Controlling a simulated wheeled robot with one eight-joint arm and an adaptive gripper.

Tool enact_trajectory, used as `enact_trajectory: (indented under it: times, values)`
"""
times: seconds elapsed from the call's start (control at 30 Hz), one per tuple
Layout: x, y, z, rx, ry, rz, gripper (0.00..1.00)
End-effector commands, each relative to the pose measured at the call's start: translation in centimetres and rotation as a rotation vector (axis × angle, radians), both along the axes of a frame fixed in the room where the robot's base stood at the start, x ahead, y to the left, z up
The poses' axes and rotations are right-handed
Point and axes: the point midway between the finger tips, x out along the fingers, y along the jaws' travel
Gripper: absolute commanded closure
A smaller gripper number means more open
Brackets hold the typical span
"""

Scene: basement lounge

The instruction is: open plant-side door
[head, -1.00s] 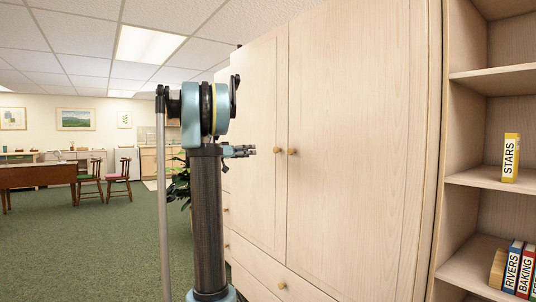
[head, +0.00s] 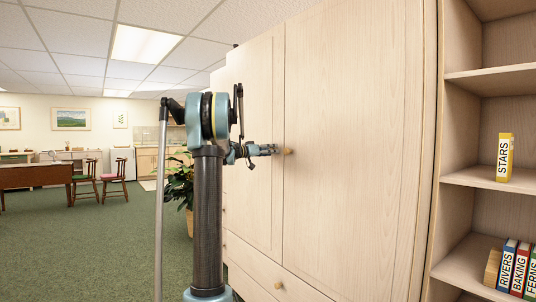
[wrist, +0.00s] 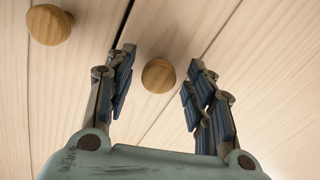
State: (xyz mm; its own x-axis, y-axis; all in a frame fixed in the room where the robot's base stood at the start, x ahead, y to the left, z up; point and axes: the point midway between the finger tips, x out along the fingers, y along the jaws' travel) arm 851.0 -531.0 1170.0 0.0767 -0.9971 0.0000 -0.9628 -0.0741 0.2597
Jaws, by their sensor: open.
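A pale wood wardrobe has two doors side by side; the plant-side door (head: 258,95) is the left one and looks closed. A leafy potted plant (head: 180,188) stands beyond it, partly behind my arm. The right door (head: 350,120) carries a round wooden knob (head: 288,151) by the seam. My gripper (head: 270,149) is in front of the plant-side door at knob height and hides that door's knob in the head view. In the wrist view my gripper (wrist: 162,62) is open, with a round knob (wrist: 159,75) between its fingers and no clear contact. The other knob (wrist: 50,24) is outside the fingers.
A drawer with a knob (head: 278,285) is below the doors. An open bookshelf (head: 487,180) with several books stands at the right. Green carpet (head: 95,245) lies clear on the left.

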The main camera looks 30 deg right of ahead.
Motion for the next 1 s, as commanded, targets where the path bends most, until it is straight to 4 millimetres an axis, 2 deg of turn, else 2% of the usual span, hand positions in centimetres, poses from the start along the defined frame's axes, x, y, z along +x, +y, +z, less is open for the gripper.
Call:
enact_trajectory:
  times: [0.13, 0.47, 0.7, 0.77, 0.8, 0.9, 1.0]
  values:
    - [0.0, -1.1, 0.0, 0.000, 0.000, -0.002, 0.51]
    - [0.1, -1.3, 0.0, 0.000, 0.000, 0.000, 0.51]
    - [0.1, -1.3, 0.0, 0.000, 0.000, 0.000, 1.00]
    - [0.1, -1.2, 0.0, 0.000, 0.000, 0.000, 1.00]
    - [0.3, 0.0, 0.0, 0.000, 0.000, 0.004, 1.00]
    - [0.1, -0.8, 0.0, 0.000, 0.000, -0.004, 1.00]
    - [-0.2, -0.8, 0.0, 0.000, 0.000, -0.021, 1.00]
